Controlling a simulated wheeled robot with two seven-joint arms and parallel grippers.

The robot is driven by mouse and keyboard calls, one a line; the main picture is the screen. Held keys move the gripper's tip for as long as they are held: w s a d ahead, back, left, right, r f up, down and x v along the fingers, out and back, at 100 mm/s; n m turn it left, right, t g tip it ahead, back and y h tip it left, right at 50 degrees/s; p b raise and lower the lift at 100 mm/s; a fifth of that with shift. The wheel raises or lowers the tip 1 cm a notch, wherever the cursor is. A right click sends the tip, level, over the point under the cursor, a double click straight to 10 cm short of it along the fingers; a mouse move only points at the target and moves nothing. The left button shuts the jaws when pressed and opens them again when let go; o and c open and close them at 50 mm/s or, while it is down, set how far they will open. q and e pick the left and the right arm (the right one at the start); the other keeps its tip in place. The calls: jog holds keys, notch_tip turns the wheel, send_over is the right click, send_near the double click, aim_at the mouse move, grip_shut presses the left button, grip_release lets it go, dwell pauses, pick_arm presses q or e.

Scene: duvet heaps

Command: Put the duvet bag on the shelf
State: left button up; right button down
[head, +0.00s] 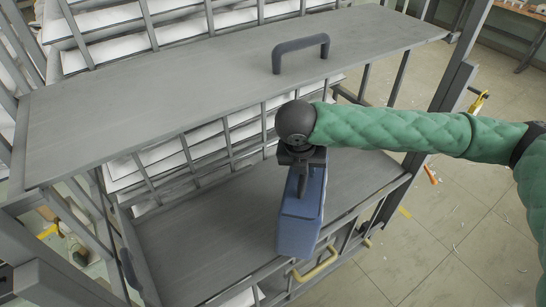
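A blue, box-shaped bag (302,218), which I take as the duvet bag, hangs upright under my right gripper (302,172). The gripper points down and appears shut on the bag's top; its fingertips are partly hidden. The bag is in front of the lower grey shelf (205,240), near its front right edge. I cannot tell whether it touches the shelf. My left gripper is not in view.
A yellow handle (317,266) is on the lower front rail. Barred rack sides with white folded stacks (195,150) lie between the boards. Rack posts (455,95) stand at right; tiled floor (450,230) is open beyond.

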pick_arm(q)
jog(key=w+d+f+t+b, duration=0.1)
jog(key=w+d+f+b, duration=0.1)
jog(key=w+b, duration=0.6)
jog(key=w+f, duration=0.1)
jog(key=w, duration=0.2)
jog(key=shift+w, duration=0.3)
pick_arm(e)
jog(key=w+a+f, duration=0.3)
jog(key=w+a, duration=0.6)
jog(key=w, duration=0.3)
jog(key=shift+w+f, duration=0.2)
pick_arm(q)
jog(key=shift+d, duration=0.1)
pick_arm(e)
jog(key=c, duration=1.3)
grip_release()
jog(key=shift+f, duration=0.1)
